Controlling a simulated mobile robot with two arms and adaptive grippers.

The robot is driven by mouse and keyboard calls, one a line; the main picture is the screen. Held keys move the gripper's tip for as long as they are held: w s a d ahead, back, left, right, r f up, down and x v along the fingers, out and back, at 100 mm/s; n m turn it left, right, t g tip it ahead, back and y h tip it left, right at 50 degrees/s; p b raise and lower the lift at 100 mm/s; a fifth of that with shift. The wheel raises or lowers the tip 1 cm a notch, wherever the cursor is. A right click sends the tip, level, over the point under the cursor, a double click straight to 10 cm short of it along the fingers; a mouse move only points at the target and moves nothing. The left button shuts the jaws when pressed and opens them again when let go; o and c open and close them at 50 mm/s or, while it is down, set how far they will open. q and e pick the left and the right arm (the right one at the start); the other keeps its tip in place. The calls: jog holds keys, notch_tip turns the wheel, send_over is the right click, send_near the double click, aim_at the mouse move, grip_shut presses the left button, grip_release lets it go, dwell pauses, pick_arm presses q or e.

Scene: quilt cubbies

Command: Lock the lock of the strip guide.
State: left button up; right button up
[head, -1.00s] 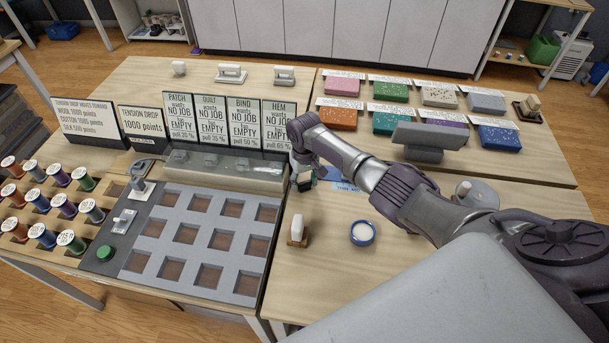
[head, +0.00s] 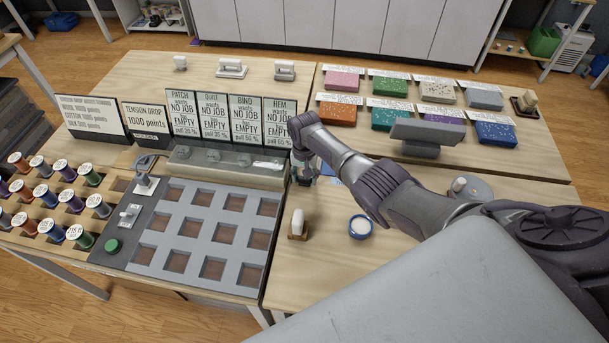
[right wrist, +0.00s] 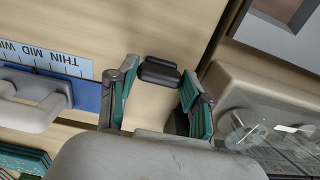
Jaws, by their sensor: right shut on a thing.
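The strip guide shows in the right wrist view as a blue bar (right wrist: 88,97) with a pale scale marked THIN and MID (right wrist: 45,58) and a light grey handle (right wrist: 35,100). In the head view only a small blue piece of it (head: 334,181) shows beside my arm. My right gripper (right wrist: 160,70) points down at the table. Its green-padded fingers are shut on a black knob (right wrist: 158,74), which looks like the lock. In the head view my right gripper (head: 303,172) is small, and the knob is hidden there. My left gripper is out of view.
A clear-topped grey housing (head: 225,170) stands close left of my right gripper. A white-handled stamp (head: 298,225) and a blue round dish (head: 361,227) stand in front. Coloured fabric blocks (head: 390,115) lie behind my arm.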

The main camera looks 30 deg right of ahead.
jog(key=shift+r, duration=0.1)
jog(key=o, duration=1.2)
jog(key=shift+c, duration=0.2)
notch_tip(320, 180, up, 12)
